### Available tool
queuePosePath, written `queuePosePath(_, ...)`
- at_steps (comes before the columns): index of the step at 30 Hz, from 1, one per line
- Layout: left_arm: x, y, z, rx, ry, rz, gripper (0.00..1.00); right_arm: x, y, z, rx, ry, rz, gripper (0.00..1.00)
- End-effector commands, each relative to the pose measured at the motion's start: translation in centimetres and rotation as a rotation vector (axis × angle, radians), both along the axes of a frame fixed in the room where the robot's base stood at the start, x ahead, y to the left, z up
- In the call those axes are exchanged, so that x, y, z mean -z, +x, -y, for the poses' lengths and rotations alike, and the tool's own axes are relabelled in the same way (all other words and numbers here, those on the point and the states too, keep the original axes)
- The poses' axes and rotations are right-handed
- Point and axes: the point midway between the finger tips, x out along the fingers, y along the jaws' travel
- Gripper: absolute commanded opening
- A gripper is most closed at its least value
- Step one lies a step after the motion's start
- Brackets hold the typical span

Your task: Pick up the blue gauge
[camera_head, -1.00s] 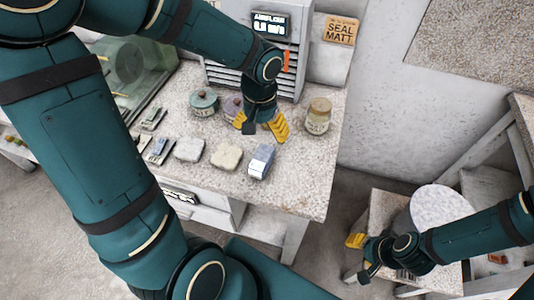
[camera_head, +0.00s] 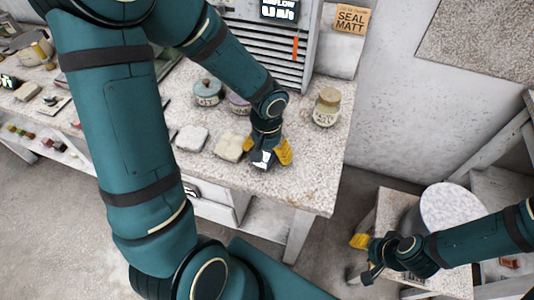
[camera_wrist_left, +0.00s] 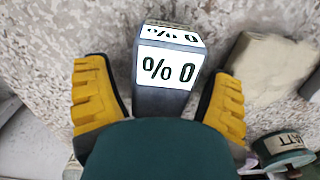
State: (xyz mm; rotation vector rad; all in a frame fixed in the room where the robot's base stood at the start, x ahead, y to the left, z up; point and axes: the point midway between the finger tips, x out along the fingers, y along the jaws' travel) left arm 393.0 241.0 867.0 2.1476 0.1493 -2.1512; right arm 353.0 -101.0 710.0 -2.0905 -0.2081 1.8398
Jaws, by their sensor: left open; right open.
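The blue gauge (camera_head: 264,158) lies on the speckled worktop near its front edge. In the head view my left gripper largely hides it. In the left wrist view the gauge (camera_wrist_left: 168,68) is a blue-grey block with white display faces reading "% 0". My left gripper (camera_head: 267,150) is open and right over the gauge. In the left wrist view its yellow-padded fingers (camera_wrist_left: 160,92) stand on either side of the gauge, with visible gaps. My right gripper (camera_head: 366,258) is open and empty, low at the right by a small stand.
A pale block (camera_head: 229,147) lies close left of the gauge, with another (camera_head: 191,137) beyond it. Lidded jars (camera_head: 208,92) stand behind, and a tan-lidded jar (camera_head: 327,107) to the right. The worktop (camera_head: 314,180) right of the gauge is clear.

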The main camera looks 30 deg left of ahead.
Motion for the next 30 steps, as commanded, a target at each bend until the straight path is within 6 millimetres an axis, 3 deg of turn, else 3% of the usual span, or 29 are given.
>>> queuePosePath(30,0.64,0.03,-0.04,-0.001,0.0,0.001,0.83,0.8,0.01,0.0,0.0,0.0,0.0,0.47)
